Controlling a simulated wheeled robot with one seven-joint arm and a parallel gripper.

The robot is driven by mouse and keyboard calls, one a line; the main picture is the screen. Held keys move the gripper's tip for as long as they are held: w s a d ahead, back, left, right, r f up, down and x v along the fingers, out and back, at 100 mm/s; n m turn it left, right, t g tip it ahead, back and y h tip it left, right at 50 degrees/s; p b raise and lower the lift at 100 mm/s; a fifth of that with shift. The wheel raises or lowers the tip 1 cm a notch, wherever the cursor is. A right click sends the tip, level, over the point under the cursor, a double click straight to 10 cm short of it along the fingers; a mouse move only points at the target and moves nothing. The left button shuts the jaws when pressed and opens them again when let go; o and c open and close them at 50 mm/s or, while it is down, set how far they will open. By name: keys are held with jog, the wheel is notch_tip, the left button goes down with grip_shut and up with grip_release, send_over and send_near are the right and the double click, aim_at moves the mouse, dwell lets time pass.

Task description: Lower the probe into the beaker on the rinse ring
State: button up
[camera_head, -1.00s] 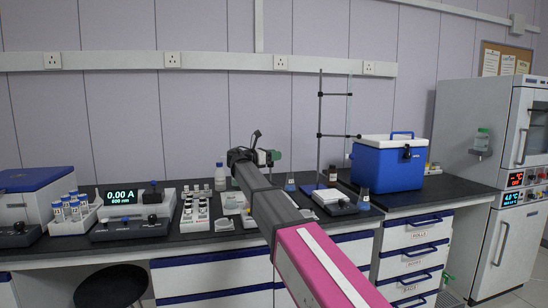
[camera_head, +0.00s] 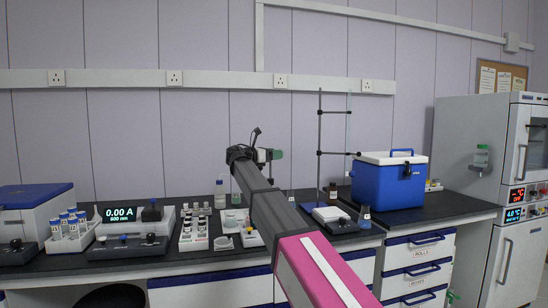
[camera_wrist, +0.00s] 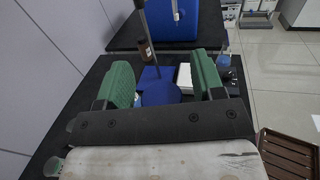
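My gripper (camera_head: 268,154) is raised above the bench in the head view. In the wrist view its two green fingers (camera_wrist: 162,75) stand wide apart with nothing held between them. Beyond and below them are the blue base (camera_wrist: 162,90) and the upright rod of a stand (camera_head: 319,150), which has clamp arms in the head view. A small flask (camera_head: 236,198) stands left of my arm. A flask with blue liquid (camera_head: 364,217) stands to the right. I cannot make out the probe, or tell which vessel is the beaker on the rinse ring.
A blue cooler box (camera_head: 388,185) stands right of the stand. A white-topped device (camera_head: 330,215) sits in front of the stand. In the wrist view, a brown slatted item (camera_wrist: 288,152) is low right.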

jog(key=v, duration=1.1)
